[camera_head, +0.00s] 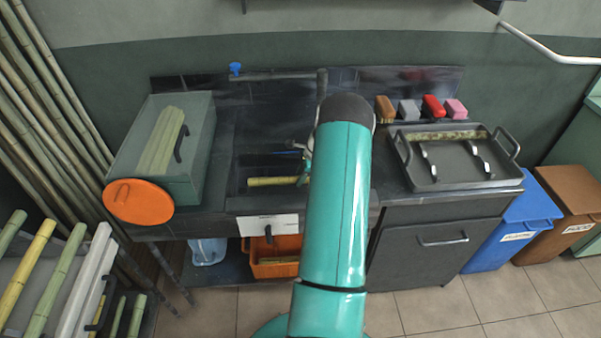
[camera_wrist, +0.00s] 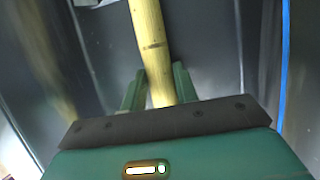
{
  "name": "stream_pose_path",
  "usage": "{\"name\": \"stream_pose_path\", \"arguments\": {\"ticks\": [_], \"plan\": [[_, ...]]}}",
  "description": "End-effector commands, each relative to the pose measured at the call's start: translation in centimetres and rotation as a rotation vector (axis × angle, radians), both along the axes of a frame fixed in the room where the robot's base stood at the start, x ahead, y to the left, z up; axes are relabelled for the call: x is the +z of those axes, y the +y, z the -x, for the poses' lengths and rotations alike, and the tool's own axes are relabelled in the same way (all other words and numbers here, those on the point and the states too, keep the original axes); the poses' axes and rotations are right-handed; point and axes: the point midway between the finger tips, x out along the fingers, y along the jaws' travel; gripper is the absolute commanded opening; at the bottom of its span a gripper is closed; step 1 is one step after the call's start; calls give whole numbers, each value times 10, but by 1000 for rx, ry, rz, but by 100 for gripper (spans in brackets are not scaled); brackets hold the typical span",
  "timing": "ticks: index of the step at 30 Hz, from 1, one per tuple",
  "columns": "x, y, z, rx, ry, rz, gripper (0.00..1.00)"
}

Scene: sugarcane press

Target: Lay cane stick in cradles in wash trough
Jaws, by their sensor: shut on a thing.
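A yellow cane stick (camera_head: 272,181) lies level inside the dark sink-like wash trough (camera_head: 240,160) in the head view. In the wrist view my gripper (camera_wrist: 159,88) has its two green fingers shut on either side of the cane stick (camera_wrist: 150,45), which runs away toward the top of the picture. Dark, shiny trough walls surround it there. In the head view my arm hides most of the gripper and the trough's right part. A small grey bracket (camera_wrist: 95,3) shows at the top left of the wrist view. I cannot tell whether the stick touches a cradle.
A green-grey box (camera_head: 195,150) with an orange disc (camera_head: 139,201) stands left. Bins (camera_head: 515,230) stand at right.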

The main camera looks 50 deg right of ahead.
Motion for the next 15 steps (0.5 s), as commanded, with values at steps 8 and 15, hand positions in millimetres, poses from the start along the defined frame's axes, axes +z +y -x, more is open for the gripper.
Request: {"name": "stream_pose_path", "arguments": {"ticks": [8,15], "plan": [[-3,-1,0,0,-1,2,0],[-3,-1,0,0,-1,2,55]]}}
